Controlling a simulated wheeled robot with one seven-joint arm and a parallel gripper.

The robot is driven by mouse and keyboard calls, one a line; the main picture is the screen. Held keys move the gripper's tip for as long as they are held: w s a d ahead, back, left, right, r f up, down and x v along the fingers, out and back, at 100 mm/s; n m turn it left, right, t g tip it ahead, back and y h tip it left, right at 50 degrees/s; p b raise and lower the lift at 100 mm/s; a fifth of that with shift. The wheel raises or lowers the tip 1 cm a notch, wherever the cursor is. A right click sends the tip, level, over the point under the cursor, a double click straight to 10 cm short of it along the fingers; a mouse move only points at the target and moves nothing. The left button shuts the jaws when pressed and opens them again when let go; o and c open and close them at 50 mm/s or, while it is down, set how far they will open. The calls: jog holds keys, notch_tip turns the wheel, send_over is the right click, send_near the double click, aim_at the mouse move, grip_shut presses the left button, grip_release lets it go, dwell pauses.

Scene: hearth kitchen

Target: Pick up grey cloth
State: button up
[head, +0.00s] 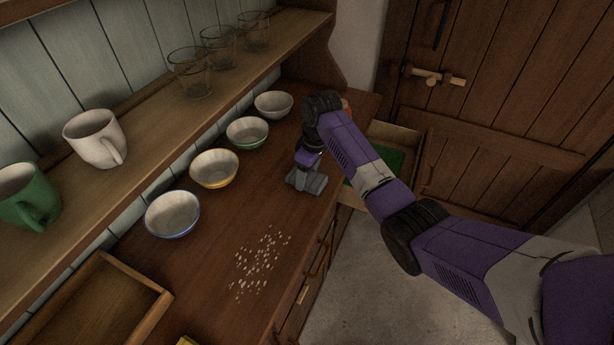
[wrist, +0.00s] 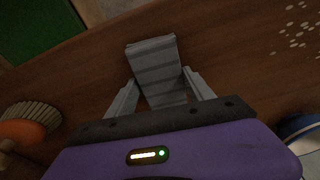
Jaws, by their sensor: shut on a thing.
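The grey cloth (wrist: 153,62) is a folded, ridged grey piece between the two fingers of my gripper (wrist: 160,78) in the wrist view. The fingers are shut on it from both sides. In the head view the grey cloth (head: 308,184) shows as a small grey shape under my gripper (head: 306,174), over the wooden counter (head: 255,205) near its front edge. I cannot tell whether the cloth touches the counter. My gripper partly hides it.
Several bowls, such as a yellow-rimmed one (head: 214,168), line the counter's back. Pale crumbs (head: 260,262) lie in front. A wooden tray (head: 152,310) sits at lower left. An open drawer (head: 395,135) with green inside is beyond my arm. A round orange-topped brush (wrist: 22,130) is beside my gripper.

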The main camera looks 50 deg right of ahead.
notch_tip(320, 180, up, 20)
jog(key=p, duration=0.3)
jog(key=shift+p, duration=0.4)
